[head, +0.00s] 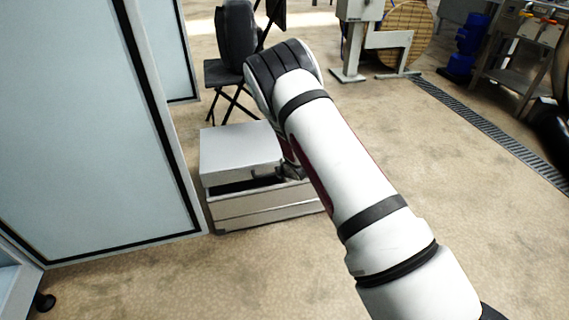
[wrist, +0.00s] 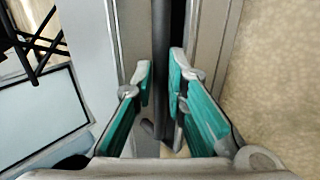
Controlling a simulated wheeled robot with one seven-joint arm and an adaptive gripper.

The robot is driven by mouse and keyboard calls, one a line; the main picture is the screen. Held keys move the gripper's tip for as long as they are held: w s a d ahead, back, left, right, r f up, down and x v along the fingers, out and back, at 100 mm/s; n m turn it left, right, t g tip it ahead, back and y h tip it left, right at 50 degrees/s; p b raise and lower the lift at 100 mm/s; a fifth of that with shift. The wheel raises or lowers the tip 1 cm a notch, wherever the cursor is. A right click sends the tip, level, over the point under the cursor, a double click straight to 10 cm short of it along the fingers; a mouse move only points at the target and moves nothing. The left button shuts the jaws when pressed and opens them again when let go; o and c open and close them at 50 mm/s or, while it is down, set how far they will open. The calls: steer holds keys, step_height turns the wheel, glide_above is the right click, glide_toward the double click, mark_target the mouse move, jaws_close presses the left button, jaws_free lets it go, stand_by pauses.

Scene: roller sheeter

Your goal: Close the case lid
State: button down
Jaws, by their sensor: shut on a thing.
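The case is a pale grey box on the floor, with its base (head: 262,208) below and its lid (head: 238,148) above. A dark gap shows between lid and base along the front, so the lid is partly open. My gripper (head: 291,172) is at the right end of this gap, partly hidden by my arm. In the wrist view my gripper (wrist: 161,82) has its green-padded fingers close together, on either side of a dark, narrow part at the lid's edge. Exactly which part lies between the pads is hard to tell.
A tall pale cabinet (head: 95,130) stands close on the left of the case. A dark folding chair (head: 232,75) is behind it. Bare floor (head: 240,275) lies in front of the case and to its right. A floor grate (head: 480,125) runs at the far right.

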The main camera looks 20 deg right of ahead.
step_height(320, 180, down, 10)
steer(key=s+t, duration=0.2)
steer(key=shift+r+b, duration=0.25)
steer(key=shift+b, duration=0.1)
steer(key=c, duration=1.6)
jaws_free()
steer(key=shift+f, duration=0.15)
steer(key=shift+s, duration=0.1)
steer(key=v, duration=1.2)
steer(key=shift+w+r, duration=0.3)
steer(key=shift+w+r, duration=0.1)
steer(key=shift+r, duration=0.05)
